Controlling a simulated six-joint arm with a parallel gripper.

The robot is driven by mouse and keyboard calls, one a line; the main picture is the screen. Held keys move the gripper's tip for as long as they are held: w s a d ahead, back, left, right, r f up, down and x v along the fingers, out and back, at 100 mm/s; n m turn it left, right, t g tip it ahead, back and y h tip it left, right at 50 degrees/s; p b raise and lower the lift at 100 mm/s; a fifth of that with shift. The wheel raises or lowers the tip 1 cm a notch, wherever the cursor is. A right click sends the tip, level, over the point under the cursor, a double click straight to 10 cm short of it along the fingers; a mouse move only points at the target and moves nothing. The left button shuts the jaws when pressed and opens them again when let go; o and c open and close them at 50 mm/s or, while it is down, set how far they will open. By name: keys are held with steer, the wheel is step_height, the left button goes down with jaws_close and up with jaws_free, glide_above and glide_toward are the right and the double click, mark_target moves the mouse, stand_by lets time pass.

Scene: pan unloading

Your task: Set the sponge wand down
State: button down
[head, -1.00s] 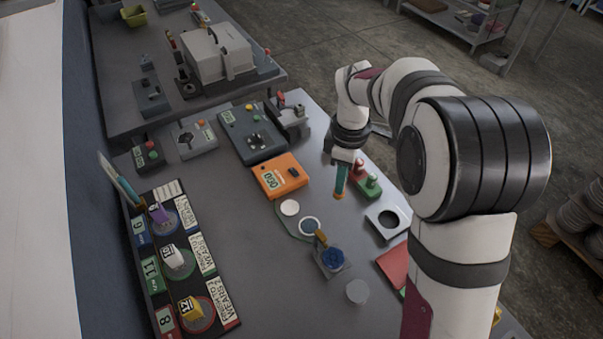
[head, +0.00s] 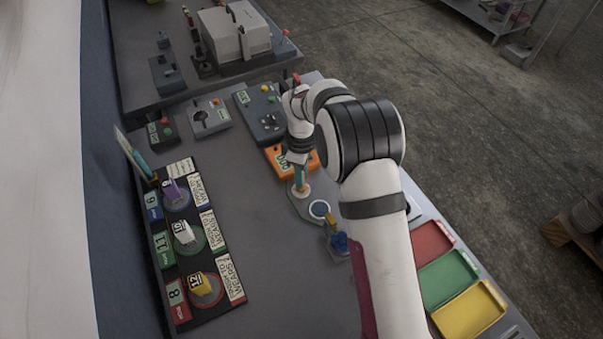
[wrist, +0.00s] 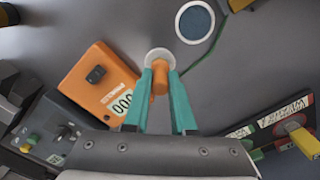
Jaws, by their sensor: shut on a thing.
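My gripper (wrist: 159,70) has teal fingers and is shut on the sponge wand (wrist: 160,80), whose orange part shows between the fingertips. In the wrist view the wand's end lies over a round white disc (wrist: 151,54) on the bench. In the head view my gripper (head: 300,180) points down over the same white disc (head: 303,193). I cannot tell whether the wand touches the disc. The wand's lower end is largely hidden by the fingers.
An orange box (wrist: 98,84) sits close beside my gripper. A blue-faced round pad (wrist: 195,21) lies near the disc. A blue object (head: 339,243) stands nearer the front. Red (head: 430,240), green (head: 447,273) and yellow trays (head: 470,308) line the right.

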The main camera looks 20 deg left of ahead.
steer(key=shift+f, duration=0.1)
steer(key=c, duration=0.7)
jaws_free()
steer(key=shift+c, duration=0.2)
step_height(320, 180, up, 12)
steer(key=s+d+r+m, duration=0.5)
steer(key=d+r+m, duration=0.1)
steer(key=d, duration=0.3)
steer(key=s+d+m+y, duration=0.1)
steer(key=s+d+m, duration=0.5)
steer(key=s, duration=0.5)
steer(key=s+d+m, duration=0.6)
steer(key=s+m, duration=0.5)
steer(key=s, duration=0.1)
steer(key=shift+s+d+m+y, duration=0.2)
steer(key=shift+d+m+y, duration=0.1)
steer(key=shift+y, duration=0.1)
